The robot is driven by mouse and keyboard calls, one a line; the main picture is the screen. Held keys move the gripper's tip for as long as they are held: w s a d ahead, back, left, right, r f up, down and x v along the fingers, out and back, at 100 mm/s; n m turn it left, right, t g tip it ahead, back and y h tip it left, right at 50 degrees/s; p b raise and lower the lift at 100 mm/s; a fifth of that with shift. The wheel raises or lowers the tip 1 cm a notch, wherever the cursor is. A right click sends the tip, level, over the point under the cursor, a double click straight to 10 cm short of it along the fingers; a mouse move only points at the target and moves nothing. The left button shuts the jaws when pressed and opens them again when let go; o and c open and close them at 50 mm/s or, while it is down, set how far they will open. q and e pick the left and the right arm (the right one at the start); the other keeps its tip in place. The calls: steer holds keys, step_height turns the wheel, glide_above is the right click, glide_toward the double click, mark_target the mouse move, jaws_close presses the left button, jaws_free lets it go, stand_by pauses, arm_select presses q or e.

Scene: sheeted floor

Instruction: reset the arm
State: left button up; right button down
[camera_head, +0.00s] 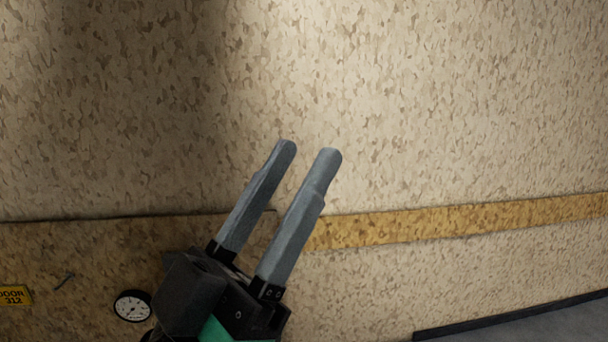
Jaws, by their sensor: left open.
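My left gripper (308,150) is at the middle of the head view, with its two grey fingers pointing up and slightly right. The fingers are apart and nothing is between them. Its dark wrist body shows at the bottom of the picture. My right gripper is not in view.
The speckled beige floor sheet (450,100) is bare over most of the view. A yellow-brown band (450,222) crosses it. A dark edge (520,316) runs at lower right.

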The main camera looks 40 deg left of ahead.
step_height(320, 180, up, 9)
steer(key=p, duration=0.9)
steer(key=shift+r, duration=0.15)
